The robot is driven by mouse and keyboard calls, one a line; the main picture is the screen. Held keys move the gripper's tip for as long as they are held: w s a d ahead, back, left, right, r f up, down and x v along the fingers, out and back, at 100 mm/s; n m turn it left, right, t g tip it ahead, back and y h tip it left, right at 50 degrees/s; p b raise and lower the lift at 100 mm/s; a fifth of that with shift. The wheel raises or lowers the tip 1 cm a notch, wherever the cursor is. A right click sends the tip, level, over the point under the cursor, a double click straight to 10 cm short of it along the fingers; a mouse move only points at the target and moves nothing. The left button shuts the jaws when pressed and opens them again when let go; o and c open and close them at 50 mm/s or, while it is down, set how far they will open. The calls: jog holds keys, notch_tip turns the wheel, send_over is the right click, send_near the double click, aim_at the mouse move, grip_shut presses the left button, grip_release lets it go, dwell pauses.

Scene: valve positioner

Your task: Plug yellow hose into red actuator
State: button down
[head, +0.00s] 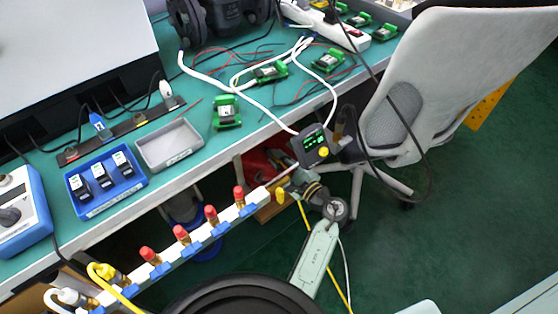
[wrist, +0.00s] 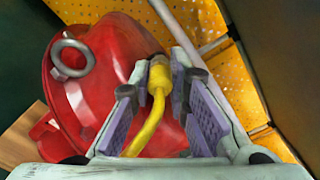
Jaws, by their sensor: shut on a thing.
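The red actuator (wrist: 120,85), a rounded red body with a metal eye bolt, fills the left and middle of the wrist view. In the head view part of it (head: 262,160) shows below the bench edge, largely hidden. The yellow hose (wrist: 154,125) runs up between the purple finger pads of my gripper (wrist: 160,84). My gripper is shut on the hose near its yellow end fitting (wrist: 160,69), in front of the actuator. I cannot tell whether the end touches a port. In the head view, yellow hose (head: 304,216) hangs beside my arm.
A pale rail (head: 185,243) with several red-capped fittings runs along the bench front. A dark device with a green display (head: 313,143) is near the bench edge. A grey chair (head: 435,100) stands right. A perforated yellow panel (wrist: 110,10) lies behind the actuator.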

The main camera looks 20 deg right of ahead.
jog(key=shift+w, duration=0.1)
jog(key=c, duration=1.5)
grip_release()
jog(key=shift+o, duration=0.2)
jog(key=v, duration=1.2)
jog(key=shift+a+r, duration=0.1)
jog(key=shift+r, duration=0.05)
